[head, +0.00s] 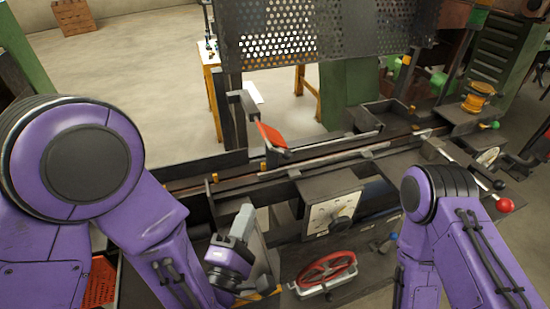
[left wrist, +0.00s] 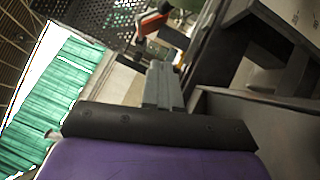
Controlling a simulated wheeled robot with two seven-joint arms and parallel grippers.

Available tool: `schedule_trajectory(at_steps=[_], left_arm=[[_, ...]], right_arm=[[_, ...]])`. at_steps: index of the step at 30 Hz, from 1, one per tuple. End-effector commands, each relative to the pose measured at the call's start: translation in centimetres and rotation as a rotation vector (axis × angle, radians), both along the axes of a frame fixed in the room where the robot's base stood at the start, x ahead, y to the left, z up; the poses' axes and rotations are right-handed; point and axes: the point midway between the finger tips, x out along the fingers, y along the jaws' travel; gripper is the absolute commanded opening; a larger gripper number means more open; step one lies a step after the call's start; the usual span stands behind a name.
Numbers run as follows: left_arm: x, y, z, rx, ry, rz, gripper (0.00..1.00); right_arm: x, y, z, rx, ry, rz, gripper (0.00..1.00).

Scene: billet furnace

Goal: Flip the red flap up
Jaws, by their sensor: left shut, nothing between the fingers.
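The red flap (head: 271,135) is a small tilted plate on a dark bracket beside the long rail of the machine. It leans with its upper end toward the left in the head view. It also shows in the left wrist view (left wrist: 151,25), beyond my fingertips. My left gripper (head: 246,207) is shut and empty, in front of the rail and below the flap in the head view, apart from it. Its grey fingers (left wrist: 163,66) point toward the flap in the left wrist view. My right arm shows at the right, but its gripper is hidden.
A perforated metal screen (head: 325,32) stands behind the rail. A control box with a dial (head: 335,215) and a red handwheel (head: 327,268) are at the front of the machine. A red ball knob (head: 505,205) sticks out at right. Open floor lies behind at left.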

Motion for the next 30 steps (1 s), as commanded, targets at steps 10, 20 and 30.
schedule_trajectory(at_steps=[10,20,30], left_arm=[[0.6,-0.1,-0.4,-0.003,-0.003,0.007,0.0],[4.5,-1.1,-0.3,-0.01,-0.006,0.008,0.0],[10.2,-4.1,2.7,0.0,0.0,-0.001,0.0]], right_arm=[[-0.1,0.0,-1.3,0.0,0.001,0.0,0.43],[-0.1,0.0,-8.3,0.0,0.001,0.0,0.43],[0.0,0.0,-3.8,0.0,0.0,0.0,0.43]])
